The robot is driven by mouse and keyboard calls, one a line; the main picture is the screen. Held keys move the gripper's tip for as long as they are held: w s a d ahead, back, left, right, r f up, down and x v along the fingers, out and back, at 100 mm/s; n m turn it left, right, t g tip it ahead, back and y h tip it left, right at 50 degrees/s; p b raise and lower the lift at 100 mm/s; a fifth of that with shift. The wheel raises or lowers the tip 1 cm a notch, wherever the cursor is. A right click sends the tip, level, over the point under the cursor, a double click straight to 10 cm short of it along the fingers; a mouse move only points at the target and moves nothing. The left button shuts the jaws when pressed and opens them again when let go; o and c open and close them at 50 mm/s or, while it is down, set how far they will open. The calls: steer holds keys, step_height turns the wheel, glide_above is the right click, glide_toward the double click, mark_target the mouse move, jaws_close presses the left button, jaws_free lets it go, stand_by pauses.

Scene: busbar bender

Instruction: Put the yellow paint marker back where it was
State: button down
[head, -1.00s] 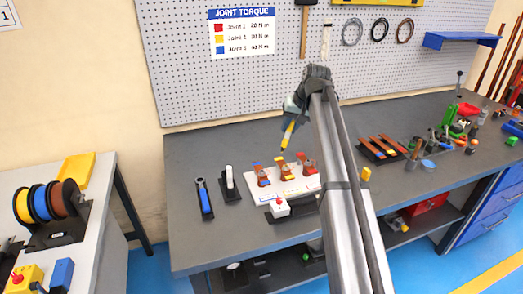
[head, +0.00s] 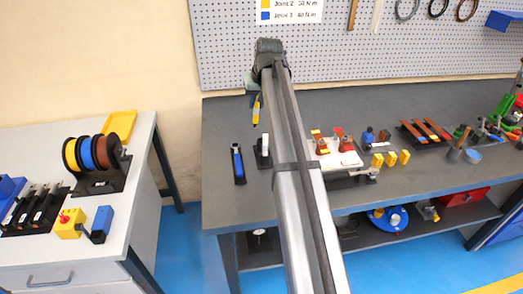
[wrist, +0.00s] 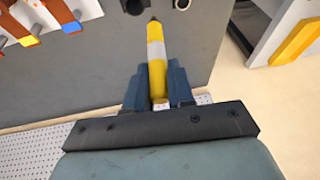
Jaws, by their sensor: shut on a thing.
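The yellow paint marker (wrist: 156,65) is between the two fingers of my gripper (wrist: 158,88) in the wrist view. It has a pale grey band and a dark tip pointing away from the gripper. In the head view the marker (head: 256,110) hangs tip down below my gripper, above the left part of the grey workbench (head: 225,125). The gripper is shut on it. My own arm hides part of the bench in the head view.
A blue-handled tool (head: 238,163) and a white-topped tool (head: 264,150) stand in black holders on the bench. Red and yellow parts lie further right. The left table carries cable spools (head: 92,153), a yellow tray (head: 119,125) and a black rack (head: 35,210).

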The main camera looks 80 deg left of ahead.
step_height(320, 180, down, 10)
steer(key=w+n, duration=0.1)
steer(key=shift+w+a+r+t, duration=0.15)
steer(key=shift+w+a+t, duration=0.15)
steer(key=shift+a+t, duration=0.15)
stand_by(0.4)
steer(key=shift+f, duration=0.6)
steer(key=c, duration=1)
jaws_free()
steer(key=shift+r, duration=0.3)
steer(key=v, duration=1.2)
steer(key=shift+w+d+r, duration=0.1)
steer(key=shift+d+r, duration=0.05)
steer(key=shift+r, duration=0.1)
